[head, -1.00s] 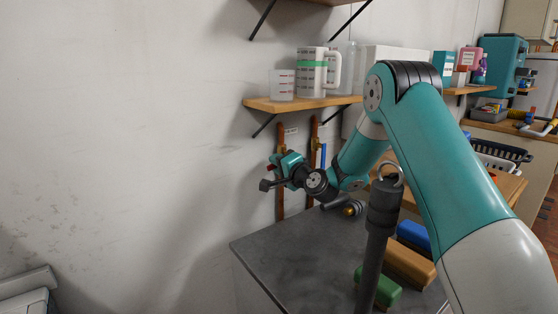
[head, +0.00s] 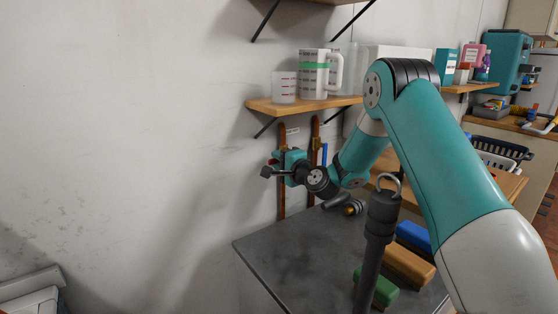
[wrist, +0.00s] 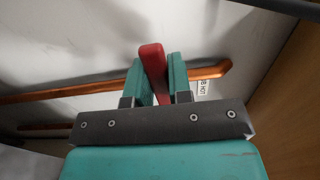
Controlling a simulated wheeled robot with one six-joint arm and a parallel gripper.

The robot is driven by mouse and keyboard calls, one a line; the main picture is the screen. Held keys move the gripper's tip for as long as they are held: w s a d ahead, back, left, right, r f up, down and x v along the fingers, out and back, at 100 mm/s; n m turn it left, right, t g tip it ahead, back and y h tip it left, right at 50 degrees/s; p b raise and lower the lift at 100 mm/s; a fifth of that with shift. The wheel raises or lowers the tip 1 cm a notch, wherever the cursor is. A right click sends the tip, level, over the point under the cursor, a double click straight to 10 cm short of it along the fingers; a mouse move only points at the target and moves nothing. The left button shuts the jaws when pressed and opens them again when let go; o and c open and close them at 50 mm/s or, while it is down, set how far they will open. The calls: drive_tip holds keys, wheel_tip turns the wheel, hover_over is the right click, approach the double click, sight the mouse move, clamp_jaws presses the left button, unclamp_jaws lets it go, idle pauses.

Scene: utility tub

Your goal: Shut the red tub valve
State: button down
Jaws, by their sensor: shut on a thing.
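The red valve handle (wrist: 152,60) is between the two teal fingers of my gripper (wrist: 154,72) in the wrist view, and the fingers are shut on it. The handle lies crosswise to the copper pipe (wrist: 60,92) behind it, tilted a little. A label reading HOT is beside this pipe. In the head view my gripper (head: 277,160) is at the left pipe (head: 282,204) on the wall, and only a speck of red shows there. The valve body is hidden behind the fingers.
A second pipe (head: 311,190) with a blue lever (head: 324,153) is just to the right. A wooden shelf (head: 300,105) with jugs is above. Below is a grey tabletop (head: 280,255) with green, orange and blue blocks. The wall at left is bare.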

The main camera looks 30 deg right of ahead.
drive_tip(key=c, duration=1)
unclamp_jaws()
drive_tip(key=shift+c, duration=0.2)
drive_tip(key=s+d+b, duration=0.2)
drive_tip(key=s+b, duration=0.6)
drive_tip(key=s, duration=0.9)
drive_tip(key=shift+d, duration=0.4)
drive_tip(key=shift+s, duration=0.1)
